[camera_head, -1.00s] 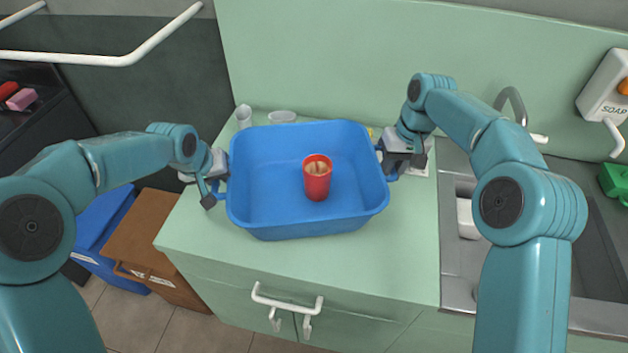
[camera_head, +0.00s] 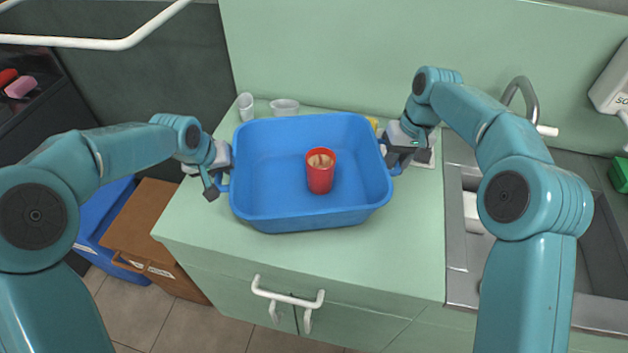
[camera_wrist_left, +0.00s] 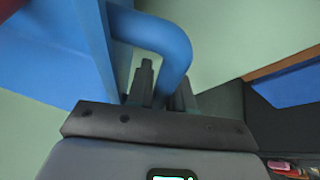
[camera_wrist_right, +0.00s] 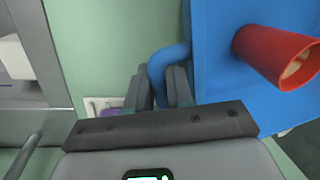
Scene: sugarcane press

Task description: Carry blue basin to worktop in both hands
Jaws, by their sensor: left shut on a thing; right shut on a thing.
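The blue basin (camera_head: 270,205) is level over the pale green worktop (camera_head: 400,270); I cannot tell whether it touches the top. A red cup (camera_head: 320,175) with something tan inside stands upright in it. My left gripper (camera_head: 216,184) is shut on the basin's left handle, which shows as a blue loop in the left wrist view (camera_wrist_left: 165,38). My right gripper (camera_head: 398,160) is shut on the right handle, which also shows in the right wrist view (camera_wrist_right: 160,62).
A clear glass (camera_head: 245,106) and a glass bowl (camera_head: 285,107) stand behind the basin. A sink with a tap (camera_head: 522,95) is at the right. A brown cabinet (camera_head: 150,225) and a blue bin (camera_head: 100,220) stand at the left. The front worktop is bare.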

